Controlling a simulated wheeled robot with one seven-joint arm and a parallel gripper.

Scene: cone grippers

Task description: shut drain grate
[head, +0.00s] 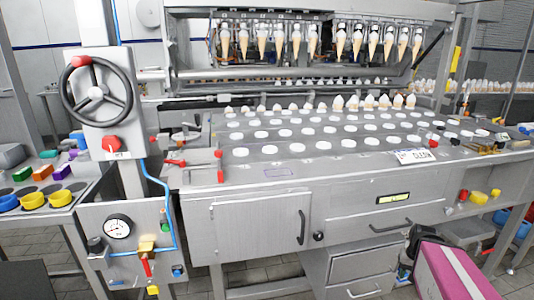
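I cannot make out a drain grate in the head view; the visible tiled floor (262,272) shows no clear grate. A pink and dark form at the bottom right looks like my arm. Its dark end, which seems to be my gripper (414,245), is in front of the steel machine's lower right side, near the drawers. Its fingers cannot be told apart, and I see nothing clearly held in it.
The steel machine (250,222) fills the middle, with a handled door and a drawer unit (350,268) below. Ice cream cones (300,42) hang above. A handwheel (96,92) and pressure gauge (118,227) stand left. Colored blocks and cups lie on the left table (62,214).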

